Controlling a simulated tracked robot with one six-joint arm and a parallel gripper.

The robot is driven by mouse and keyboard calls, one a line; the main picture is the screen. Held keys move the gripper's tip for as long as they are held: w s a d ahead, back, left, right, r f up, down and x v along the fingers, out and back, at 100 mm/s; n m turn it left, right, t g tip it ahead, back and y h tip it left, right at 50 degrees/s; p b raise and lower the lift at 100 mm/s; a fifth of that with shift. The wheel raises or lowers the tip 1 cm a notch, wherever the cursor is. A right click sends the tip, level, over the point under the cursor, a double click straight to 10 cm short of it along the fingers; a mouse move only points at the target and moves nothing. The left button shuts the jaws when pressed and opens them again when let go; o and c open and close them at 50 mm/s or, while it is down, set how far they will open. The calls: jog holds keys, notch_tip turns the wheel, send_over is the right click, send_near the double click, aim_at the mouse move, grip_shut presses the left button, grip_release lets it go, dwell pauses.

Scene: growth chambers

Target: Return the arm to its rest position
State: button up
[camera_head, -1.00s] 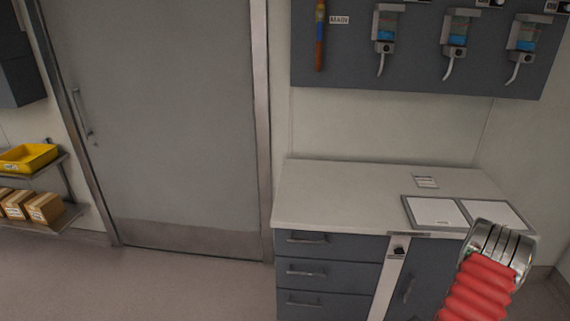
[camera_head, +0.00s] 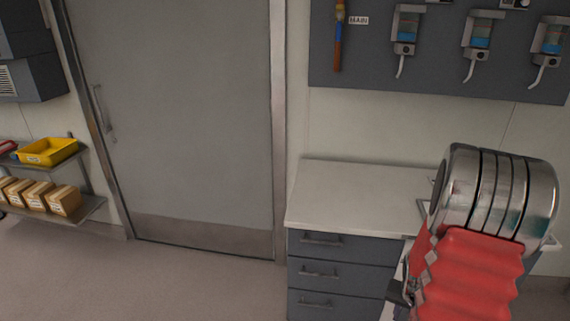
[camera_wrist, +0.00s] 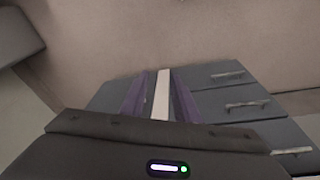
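My arm shows at the right of the head view as a ribbed red sleeve (camera_head: 465,275) with a banded metal joint (camera_head: 495,195) above it. It stands in front of the right part of the counter and hides most of that side. My gripper is not seen in the head view.
A white-topped counter (camera_head: 350,190) with grey drawers (camera_head: 325,270) stands behind my arm. A dispenser panel (camera_head: 430,75) hangs above it. A grey door (camera_head: 180,110) is at centre-left. A shelf at the left holds a yellow tray (camera_head: 48,152) and boxes (camera_head: 64,201). Floor before the door is clear.

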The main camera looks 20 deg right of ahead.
jog(key=s+a+r+n+t+y, duration=0.1)
jog(key=a+r+n, duration=0.4)
jog(key=a+r, duration=1.1)
jog(key=s+a+r+n+t+y, duration=0.1)
jog(key=a+r+n+t, duration=0.2)
jog(key=a+r, duration=1.2)
jog(key=a+n, duration=0.2)
jog(key=a, duration=0.3)
jog(key=shift+s+r+t, duration=0.2)
jog(key=shift+r+t, duration=0.1)
jog(key=shift+r, duration=0.1)
jog(key=shift+d, duration=0.1)
